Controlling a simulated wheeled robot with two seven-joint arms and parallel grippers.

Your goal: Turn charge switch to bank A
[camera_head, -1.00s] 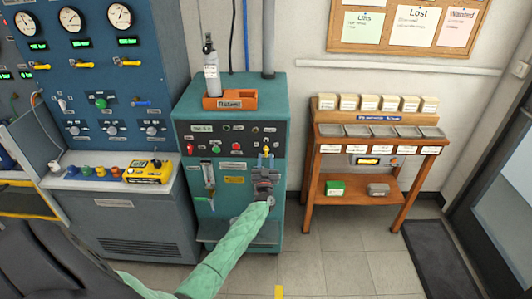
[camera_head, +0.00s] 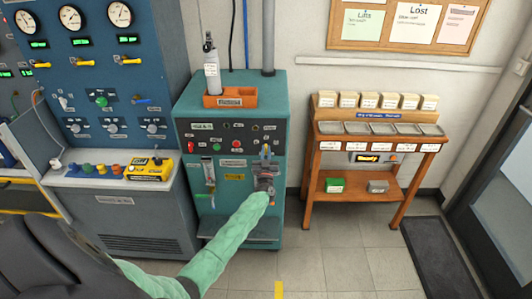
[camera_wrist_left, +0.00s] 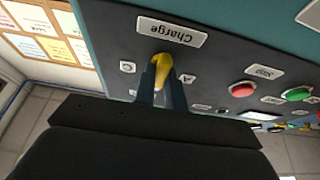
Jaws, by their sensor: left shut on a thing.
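The charge switch has a yellow handle (camera_wrist_left: 162,66), seen in the left wrist view just below the upside-down "Charge" label (camera_wrist_left: 171,31). My left gripper (camera_wrist_left: 162,82) has one finger on each side of this handle and is shut on it. An "A" mark (camera_wrist_left: 189,79) is on the panel to the right of the handle, and another small mark (camera_wrist_left: 127,67) is to the left. In the head view my left gripper (camera_head: 265,153) is at the right part of the teal cabinet's front and hides much of the switch. My right gripper is not in view.
A red button (camera_wrist_left: 242,89) and a green button (camera_wrist_left: 298,94) are on the same panel. A blue console stands left, a wooden rack (camera_head: 375,165) right.

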